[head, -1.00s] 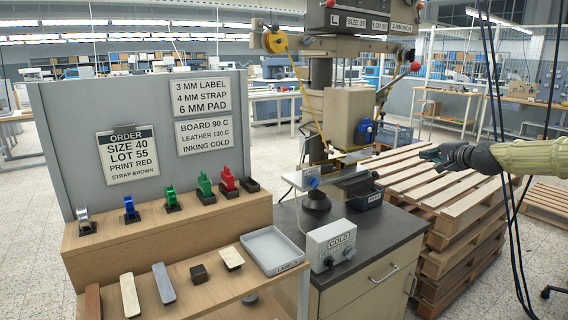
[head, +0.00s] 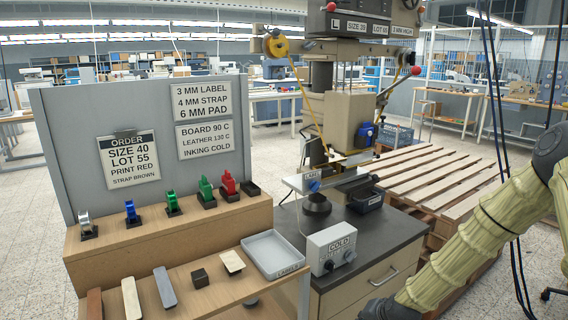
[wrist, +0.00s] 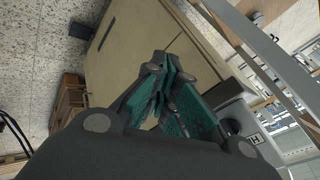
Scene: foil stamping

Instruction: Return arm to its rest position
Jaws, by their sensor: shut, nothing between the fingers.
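My gripper (wrist: 166,72) is shut and empty in the wrist view, its teal-padded fingers together in front of the beige drawer cabinet (wrist: 125,50). In the head view my arm, in a pale yellow padded sleeve, slants down from the right edge. Its dark end (head: 388,309) is at the bottom edge, in front of the cabinet (head: 375,284); the fingers are cut off there. I cannot tell whether the fingers touch the cabinet.
The stamping press (head: 348,118) stands on the dark cabinet top (head: 388,228) with a COLD control box (head: 331,248). Stacked pallets (head: 425,178) are behind my arm. A wooden stand (head: 215,229) with a tray (head: 271,256) is left. Cables (head: 517,250) hang at right.

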